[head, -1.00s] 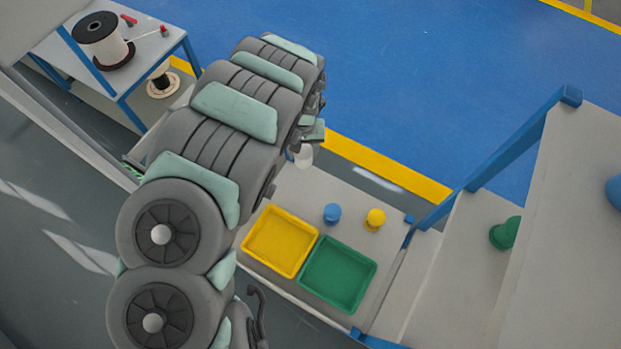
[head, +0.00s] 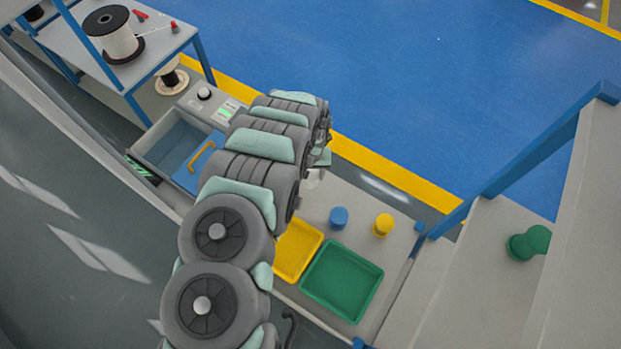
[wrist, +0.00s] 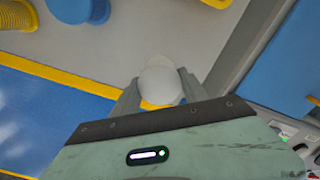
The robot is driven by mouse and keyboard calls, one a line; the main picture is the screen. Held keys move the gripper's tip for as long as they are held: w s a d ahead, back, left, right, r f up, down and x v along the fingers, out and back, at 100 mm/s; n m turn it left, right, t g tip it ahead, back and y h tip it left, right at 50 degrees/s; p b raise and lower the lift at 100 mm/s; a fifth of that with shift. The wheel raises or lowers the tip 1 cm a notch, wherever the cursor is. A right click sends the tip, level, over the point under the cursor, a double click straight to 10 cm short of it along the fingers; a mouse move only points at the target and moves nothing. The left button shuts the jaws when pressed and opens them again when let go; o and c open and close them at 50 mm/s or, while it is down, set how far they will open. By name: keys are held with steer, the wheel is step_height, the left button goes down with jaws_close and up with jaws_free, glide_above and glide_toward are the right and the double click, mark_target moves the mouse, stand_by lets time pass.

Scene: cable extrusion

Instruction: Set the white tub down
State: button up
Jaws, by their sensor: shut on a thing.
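The white tub (wrist: 160,84) is between the two fingers of my gripper (wrist: 160,92) in the wrist view. A small pale part of the tub (head: 312,178) shows below the end of my arm in the head view, over the grey bench (head: 350,205). My gripper is shut on the tub. The wrist view shows grey bench surface around it, and a yellow strip close under the tub. My arm hides most of the gripper in the head view, and I cannot tell whether the tub touches the bench.
A yellow tray (head: 298,250), a green tray (head: 342,282), a blue tub (head: 339,217) and a yellow tub (head: 382,225) stand on the bench. An open drawer-like box (head: 178,150) with a yellow handle lies left of my arm. A spool table (head: 150,50) stands at the upper left.

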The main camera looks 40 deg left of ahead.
mark_target(310, 180)
steer(key=shift+s+d+f, duration=0.1)
steer(key=shift+s+f, duration=0.05)
steer(key=shift+f, duration=1.8)
steer(key=shift+f, duration=0.15)
steer(key=o, duration=1.4)
step_height(310, 180, up, 12)
steer(key=shift+r+p, duration=0.2)
steer(key=shift+p, duration=0.6)
